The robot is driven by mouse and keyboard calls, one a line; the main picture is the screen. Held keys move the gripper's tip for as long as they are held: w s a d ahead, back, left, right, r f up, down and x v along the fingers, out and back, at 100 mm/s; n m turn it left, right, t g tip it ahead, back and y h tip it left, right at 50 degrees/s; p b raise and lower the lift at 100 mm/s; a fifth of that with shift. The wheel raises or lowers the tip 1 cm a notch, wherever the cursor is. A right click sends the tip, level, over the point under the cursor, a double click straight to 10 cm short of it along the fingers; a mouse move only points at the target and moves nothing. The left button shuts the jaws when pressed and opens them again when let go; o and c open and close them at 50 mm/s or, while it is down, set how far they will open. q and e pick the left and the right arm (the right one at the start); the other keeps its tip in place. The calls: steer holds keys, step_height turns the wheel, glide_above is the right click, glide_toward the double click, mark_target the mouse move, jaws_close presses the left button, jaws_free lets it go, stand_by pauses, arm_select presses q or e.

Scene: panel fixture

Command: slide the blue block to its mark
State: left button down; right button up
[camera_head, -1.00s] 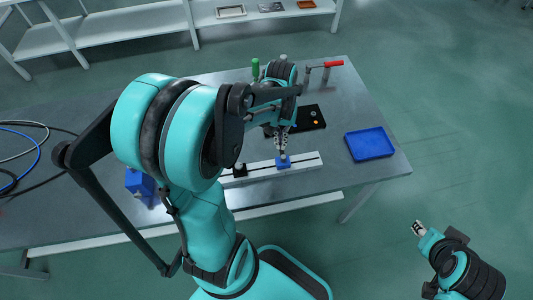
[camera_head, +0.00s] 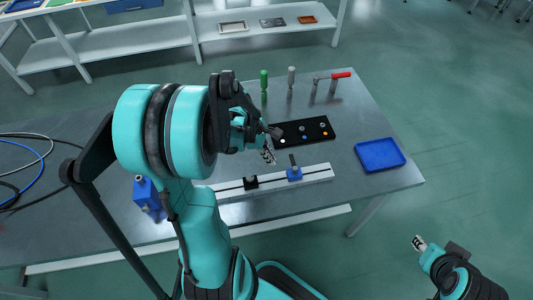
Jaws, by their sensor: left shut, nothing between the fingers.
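The blue block (camera_head: 294,174) sits on the slotted light rail (camera_head: 318,173), right of its middle, with a dark upright knob on top. A black block (camera_head: 251,183) sits on the same rail to its left. I cannot make out a mark on the rail. My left gripper (camera_head: 269,157) is shut and empty, above and behind the rail, left of the blue block and apart from it. My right gripper (camera_head: 418,243) is off the table at the lower right, too small to tell its jaws.
A black panel (camera_head: 318,128) with coloured buttons lies behind the rail. A blue tray (camera_head: 380,155) is at the right. A green-handled tool (camera_head: 264,84), a grey-handled tool (camera_head: 291,82) and a red-handled clamp (camera_head: 340,75) stand at the back. A blue object (camera_head: 146,193) and cables (camera_head: 30,165) are at the left.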

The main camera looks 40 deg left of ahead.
mark_target(292, 171)
arm_select(q)
steer(key=b+x, duration=0.1)
steer(key=x, duration=0.3)
steer(key=shift+f, duration=0.1)
steer(key=shift+w+d+r, duration=0.15)
steer(key=shift+w+d, duration=0.1)
steer(key=shift+d, duration=0.35)
steer(key=shift+w+d+r, duration=0.1)
steer(key=shift+w+d, duration=0.2)
steer(key=shift+d, duration=0.25)
steer(key=shift+w+d+r+b, duration=0.1)
steer(key=shift+w+d+b, duration=0.15)
steer(key=shift+d, duration=0.3)
steer(key=shift+w+d, duration=0.4)
steer(key=shift+d, duration=0.2)
